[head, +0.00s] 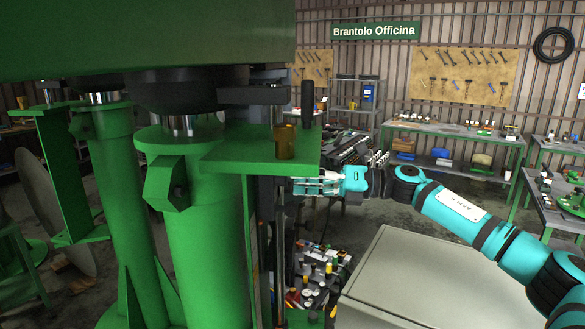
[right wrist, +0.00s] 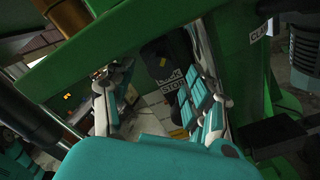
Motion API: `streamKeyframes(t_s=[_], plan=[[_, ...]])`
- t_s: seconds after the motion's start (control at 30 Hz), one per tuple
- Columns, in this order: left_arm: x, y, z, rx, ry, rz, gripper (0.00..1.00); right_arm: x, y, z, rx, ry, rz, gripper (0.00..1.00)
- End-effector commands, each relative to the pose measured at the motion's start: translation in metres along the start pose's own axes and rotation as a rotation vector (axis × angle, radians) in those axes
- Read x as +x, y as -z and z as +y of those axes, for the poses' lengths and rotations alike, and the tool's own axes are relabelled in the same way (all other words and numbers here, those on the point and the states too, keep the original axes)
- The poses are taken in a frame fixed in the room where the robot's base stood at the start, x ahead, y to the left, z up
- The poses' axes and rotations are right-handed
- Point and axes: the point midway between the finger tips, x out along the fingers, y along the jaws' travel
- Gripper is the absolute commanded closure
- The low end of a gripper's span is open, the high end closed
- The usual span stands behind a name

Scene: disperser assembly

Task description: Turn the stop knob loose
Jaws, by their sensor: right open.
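My right gripper (head: 300,186) reaches in from the right at the green machine's front plate, fingers pointing left, below the plate's right end. In the right wrist view the right gripper (right wrist: 155,72) is open, with one finger on each side of a dark part (right wrist: 160,62) bearing a yellow mark. A label reading STOP (right wrist: 172,86) shows between the fingers. I cannot tell which part is the stop knob itself, or whether a finger touches it. My left gripper is not in view.
The green machine (head: 205,235) fills the left, with thick columns and a brass cylinder (head: 286,141) on its plate. A grey cabinet top (head: 420,285) lies below my right arm. Small items (head: 318,278) crowd the area below the gripper. Workbenches (head: 455,133) stand far behind.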

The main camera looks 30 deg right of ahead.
Motion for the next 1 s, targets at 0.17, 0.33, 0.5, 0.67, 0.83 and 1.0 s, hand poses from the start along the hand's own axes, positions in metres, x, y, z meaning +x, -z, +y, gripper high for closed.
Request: streamKeyframes(t_s=[0.17,0.33,0.5,0.67,0.83,1.0], plan=[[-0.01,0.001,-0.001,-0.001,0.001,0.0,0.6,0.02,-0.001,0.001,0.002,0.0,0.001,0.46],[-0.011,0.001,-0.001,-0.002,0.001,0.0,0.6,0.025,0.0,-0.001,0.001,0.001,0.0,0.46],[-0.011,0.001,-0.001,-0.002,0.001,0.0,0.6,0.025,0.0,-0.001,0.001,0.001,0.0,0.46],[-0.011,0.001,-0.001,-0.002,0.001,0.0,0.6,0.025,0.0,-0.001,0.001,0.001,0.0,0.63],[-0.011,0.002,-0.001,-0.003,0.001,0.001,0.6,0.024,0.0,-0.001,0.001,0.001,0.0,0.85],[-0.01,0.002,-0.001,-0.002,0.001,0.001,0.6,0.024,0.001,-0.001,0.0,0.001,-0.001,1.0]])
